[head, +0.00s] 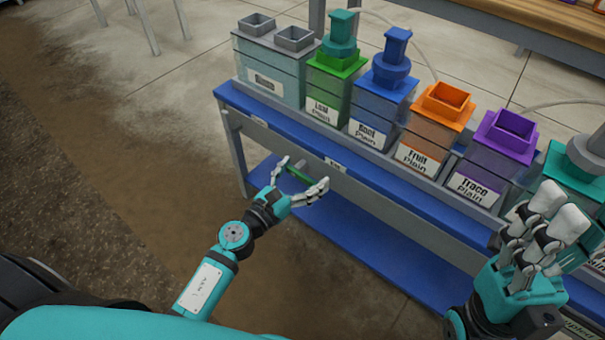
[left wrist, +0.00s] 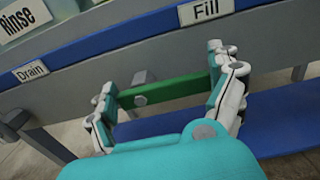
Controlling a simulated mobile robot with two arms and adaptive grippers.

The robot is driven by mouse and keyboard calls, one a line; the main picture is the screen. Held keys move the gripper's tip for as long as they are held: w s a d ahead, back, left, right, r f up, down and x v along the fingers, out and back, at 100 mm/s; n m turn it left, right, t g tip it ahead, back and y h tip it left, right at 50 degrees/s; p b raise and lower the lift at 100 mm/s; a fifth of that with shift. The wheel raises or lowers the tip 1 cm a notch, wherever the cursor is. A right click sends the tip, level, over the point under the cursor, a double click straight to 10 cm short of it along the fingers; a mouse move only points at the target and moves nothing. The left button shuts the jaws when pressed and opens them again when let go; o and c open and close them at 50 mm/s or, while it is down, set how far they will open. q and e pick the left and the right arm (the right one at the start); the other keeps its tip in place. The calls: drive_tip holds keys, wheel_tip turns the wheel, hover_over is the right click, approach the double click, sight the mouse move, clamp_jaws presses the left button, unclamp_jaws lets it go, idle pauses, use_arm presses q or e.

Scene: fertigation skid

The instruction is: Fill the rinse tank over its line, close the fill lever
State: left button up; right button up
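The rinse tank (head: 268,75) is the pale grey, see-through box at the left end of the bench; its Rinse label (left wrist: 22,17) shows in the left wrist view. I cannot make out its water level or line. The green fill lever (left wrist: 170,92) lies roughly level below the Fill label (left wrist: 206,10). My left gripper (left wrist: 165,85) is open, its fingers spread around the two ends of the lever; firm contact is not clear. It also shows in the head view (head: 303,177). My right gripper (head: 556,208) is raised at the right, away from the lever; its opening is unclear.
A Drain label (left wrist: 31,71) sits left of the lever, with a dark knob (left wrist: 14,120) below it. Several coloured tanks, including green (head: 330,88) and orange (head: 428,135), line the blue bench. The lower blue shelf (head: 350,225) looks bare. Floor at left is clear.

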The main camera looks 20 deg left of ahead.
use_arm(q)
drive_tip(key=c, duration=0.8)
